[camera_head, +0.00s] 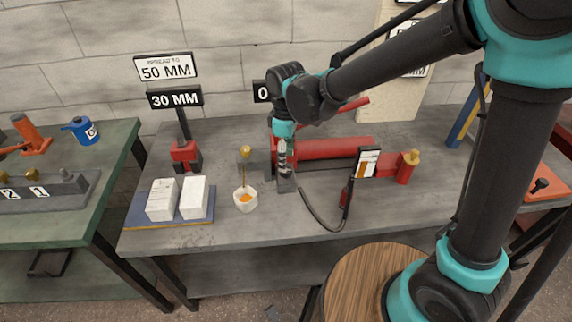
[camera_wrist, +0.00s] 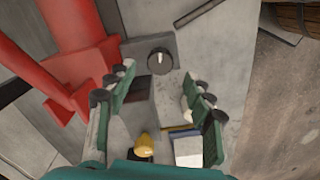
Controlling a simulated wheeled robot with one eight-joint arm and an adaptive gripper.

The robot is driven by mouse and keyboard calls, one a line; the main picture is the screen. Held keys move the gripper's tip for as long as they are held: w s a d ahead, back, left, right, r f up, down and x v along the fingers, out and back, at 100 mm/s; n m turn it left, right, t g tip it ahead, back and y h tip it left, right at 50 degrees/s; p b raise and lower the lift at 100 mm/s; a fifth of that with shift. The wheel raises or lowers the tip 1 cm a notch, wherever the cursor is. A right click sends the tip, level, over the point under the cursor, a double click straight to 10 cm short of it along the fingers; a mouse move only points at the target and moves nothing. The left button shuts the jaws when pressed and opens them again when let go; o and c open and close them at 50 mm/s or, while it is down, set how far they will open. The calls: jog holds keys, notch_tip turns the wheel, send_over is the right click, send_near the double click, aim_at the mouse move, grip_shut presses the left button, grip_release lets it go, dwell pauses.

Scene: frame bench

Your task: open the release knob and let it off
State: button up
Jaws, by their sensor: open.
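The release knob (camera_wrist: 159,58) is a round dark knob with a pale pointer mark, on a grey block beside red bodywork in the wrist view. My gripper (camera_wrist: 158,84) is open, its fingers spread with nothing between them. The knob lies just beyond the fingertips, near the middle of the gap, apart from them. In the head view my gripper (camera_head: 283,158) points down over the small grey block (camera_head: 286,184) at the left end of the red pump (camera_head: 320,149). The knob cannot be made out there, as my gripper is in front of it.
A black hose (camera_head: 318,218) loops across the bench front to a small display (camera_head: 368,163). A red jack (camera_head: 185,155) stands below the signs at left. Bench space between pump and back wall is mostly clear.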

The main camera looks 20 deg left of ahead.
notch_tip(320, 180, up, 8)
jog(key=shift+f, duration=0.25)
dwell(0.4)
jog(key=w+d+f+m+t, duration=0.1)
jog(key=w+d+m, duration=0.2)
jog(key=d, duration=0.5)
jog(key=w+d+f+m+y, duration=0.1)
jog(key=w+d+f+m, duration=0.15)
jog(key=d, duration=0.55)
jog(key=w+d+f+m+t, duration=0.1)
jog(key=w+d+m, duration=0.25)
jog(key=d, duration=0.45)
jog(key=s+d+f+m, duration=0.2)
jog(key=d+m, duration=0.1)
jog(key=d, duration=0.3)
jog(key=s+d+f+m+t, duration=0.1)
jog(key=s+d+f+m, duration=0.1)
jog(key=d, duration=0.5)
jog(key=s+d+f+m+t+h, duration=0.1)
jog(key=s+d+f+m, duration=0.1)
jog(key=d+m, duration=0.3)
jog(key=shift+s+d, duration=0.65)
jog(key=shift+d, duration=0.1)
